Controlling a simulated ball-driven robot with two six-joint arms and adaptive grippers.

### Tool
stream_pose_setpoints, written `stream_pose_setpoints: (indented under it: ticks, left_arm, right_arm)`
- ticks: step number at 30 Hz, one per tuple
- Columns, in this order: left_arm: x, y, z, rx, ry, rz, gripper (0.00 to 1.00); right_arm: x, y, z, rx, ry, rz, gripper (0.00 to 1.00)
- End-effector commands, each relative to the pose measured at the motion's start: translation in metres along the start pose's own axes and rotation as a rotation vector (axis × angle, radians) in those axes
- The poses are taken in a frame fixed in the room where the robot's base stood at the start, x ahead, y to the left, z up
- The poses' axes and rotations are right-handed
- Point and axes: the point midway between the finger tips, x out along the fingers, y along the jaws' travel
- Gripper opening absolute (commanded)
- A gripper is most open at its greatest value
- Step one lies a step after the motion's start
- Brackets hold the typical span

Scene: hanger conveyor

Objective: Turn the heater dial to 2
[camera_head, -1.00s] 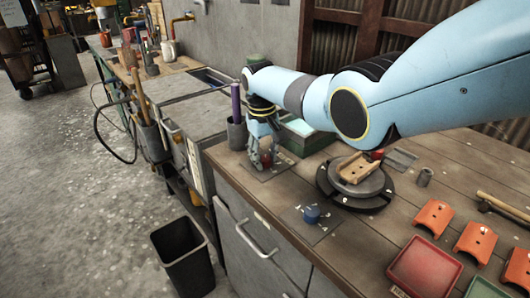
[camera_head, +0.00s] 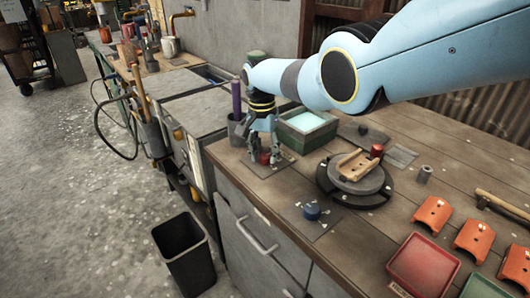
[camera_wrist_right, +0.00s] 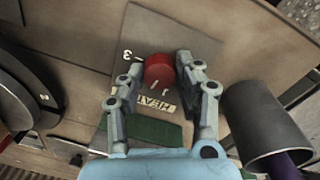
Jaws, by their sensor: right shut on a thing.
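The red heater dial (camera_head: 264,158) is a small round knob on a dark plate (camera_head: 282,163) near the bench's left edge. It also shows in the right wrist view (camera_wrist_right: 159,68), with a "HEAT" label (camera_wrist_right: 157,103) beside it and a "3" on the plate next to it. A pale mark shows at its lower side; which number it points to I cannot tell. My right gripper (camera_head: 265,153) points down with its fingers on opposite sides of the dial, shut on it. My left gripper is not in view.
A dark cup with a purple rod (camera_head: 238,128) stands close to the gripper, and a green box (camera_head: 305,130) stands behind. A round turntable (camera_head: 355,185) holds a wooden piece to the right.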

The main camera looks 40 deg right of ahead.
Motion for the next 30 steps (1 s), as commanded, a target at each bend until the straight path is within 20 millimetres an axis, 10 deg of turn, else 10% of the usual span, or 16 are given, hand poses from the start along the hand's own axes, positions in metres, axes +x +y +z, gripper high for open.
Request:
stream_pose_setpoints:
  ticks: [30]
  left_arm:
    - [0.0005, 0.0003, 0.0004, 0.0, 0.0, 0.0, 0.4]
  right_arm:
    - [0.0005, 0.0, -0.0002, 0.355, -0.019, 0.0, 0.01]
